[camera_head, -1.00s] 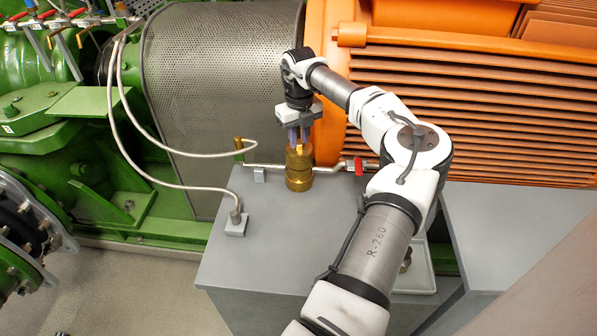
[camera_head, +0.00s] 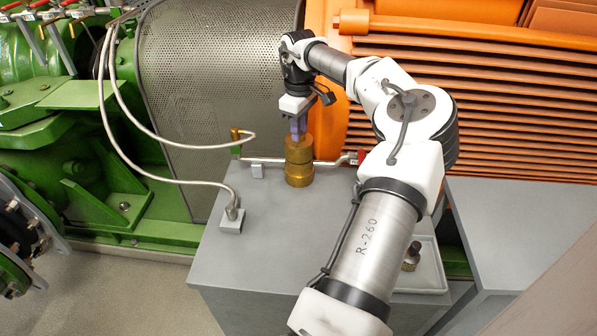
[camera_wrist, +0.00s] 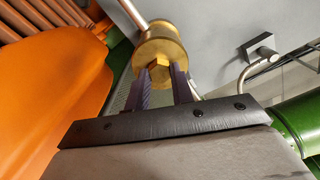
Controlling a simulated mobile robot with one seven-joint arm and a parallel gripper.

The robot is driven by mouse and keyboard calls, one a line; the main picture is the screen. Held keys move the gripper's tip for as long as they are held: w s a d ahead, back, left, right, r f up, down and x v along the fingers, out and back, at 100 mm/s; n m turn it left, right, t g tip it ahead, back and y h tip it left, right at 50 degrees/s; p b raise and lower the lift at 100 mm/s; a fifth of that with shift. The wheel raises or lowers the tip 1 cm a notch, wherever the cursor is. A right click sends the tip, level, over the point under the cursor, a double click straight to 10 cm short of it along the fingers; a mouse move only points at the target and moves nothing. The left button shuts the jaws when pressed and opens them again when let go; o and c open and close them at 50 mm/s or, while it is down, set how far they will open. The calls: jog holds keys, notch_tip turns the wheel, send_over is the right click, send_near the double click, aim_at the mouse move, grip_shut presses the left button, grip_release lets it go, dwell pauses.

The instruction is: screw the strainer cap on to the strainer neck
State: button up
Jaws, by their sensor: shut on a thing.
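The brass strainer cap (camera_head: 299,148) sits upright on top of the brass strainer neck (camera_head: 299,178), in line with it. I cannot make out whether a gap or thread shows between them. The neck stands on the grey cabinet top. My gripper (camera_head: 298,132) points straight down from above and is shut on the cap's top. In the wrist view, its two purple-grey fingers (camera_wrist: 161,82) lie on either side of the cap's hex head (camera_wrist: 161,70), and the round cap body (camera_wrist: 161,46) hides most of the neck.
A pipe (camera_head: 335,162) with a red fitting runs behind the neck. A block with a hose (camera_head: 232,222) stands at the left. The cabinet's front top (camera_head: 265,260) is clear.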

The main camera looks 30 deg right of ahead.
jog(key=shift+m, duration=0.7)
jog(key=o, duration=1.1)
jog(key=shift+c, duration=0.2)
jog(key=c, duration=0.3)
